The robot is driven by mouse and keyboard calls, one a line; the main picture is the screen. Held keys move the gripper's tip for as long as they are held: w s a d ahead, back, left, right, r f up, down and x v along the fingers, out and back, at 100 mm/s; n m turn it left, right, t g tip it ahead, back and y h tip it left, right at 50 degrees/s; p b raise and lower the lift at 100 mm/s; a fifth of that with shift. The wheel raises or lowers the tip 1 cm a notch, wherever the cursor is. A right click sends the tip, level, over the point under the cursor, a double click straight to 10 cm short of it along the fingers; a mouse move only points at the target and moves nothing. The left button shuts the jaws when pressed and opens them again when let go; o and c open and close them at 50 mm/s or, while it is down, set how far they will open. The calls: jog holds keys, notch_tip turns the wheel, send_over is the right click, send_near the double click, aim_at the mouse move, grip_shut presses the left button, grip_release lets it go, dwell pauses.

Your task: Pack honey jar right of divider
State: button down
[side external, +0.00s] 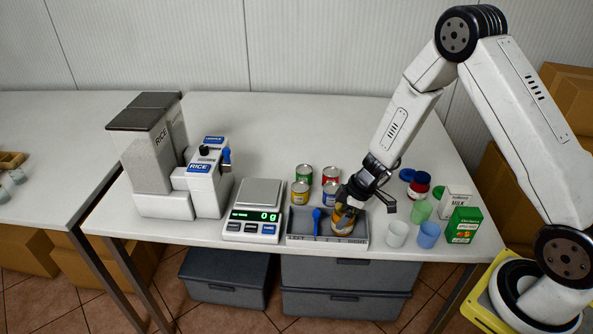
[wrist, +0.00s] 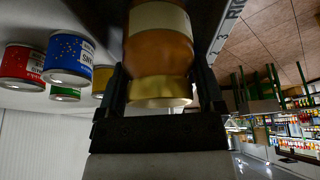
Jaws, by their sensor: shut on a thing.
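The honey jar (side external: 343,222), amber with a pale label, is in or just above the right part of the grey tray (side external: 294,239), whose front edge reads LEFT and RIGHT. My gripper (side external: 351,204) comes down on it from above and is shut on it. In the wrist view the jar (wrist: 158,48) with its gold lid (wrist: 160,91) sits between both fingers of my gripper (wrist: 160,75). The jar looks about upright. Its base is hidden, so I cannot tell whether it touches the tray floor.
Several cans, such as a yellow one (side external: 300,192), stand close behind. The scale (side external: 256,211) is left; cups (side external: 397,234) and a green box (side external: 463,225) are right.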

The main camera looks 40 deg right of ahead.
jog(key=shift+f, duration=0.25)
dwell(0.6)
grip_release()
jog(key=shift+r, duration=0.1)
jog(key=shift+r, duration=3.9)
jog(key=shift+s+a+r+m, duration=0.25)
jog(key=shift+s+r+m, duration=0.05)
jog(key=shift+s+r, duration=0.25)
jog(key=s+a+r+m+h, duration=0.1)
jog(key=s+r+m, duration=0.3)
jog(key=s, duration=0.2)
jog(key=s+a+r+m+h, duration=0.1)
jog(key=s+r+m+h, duration=0.1)
jog(key=s, duration=0.5)
jog(key=shift+a+r+m+g, duration=0.15)
jog(key=shift+r+m+g, duration=0.15)
jog(key=shift+r+m, duration=0.75)
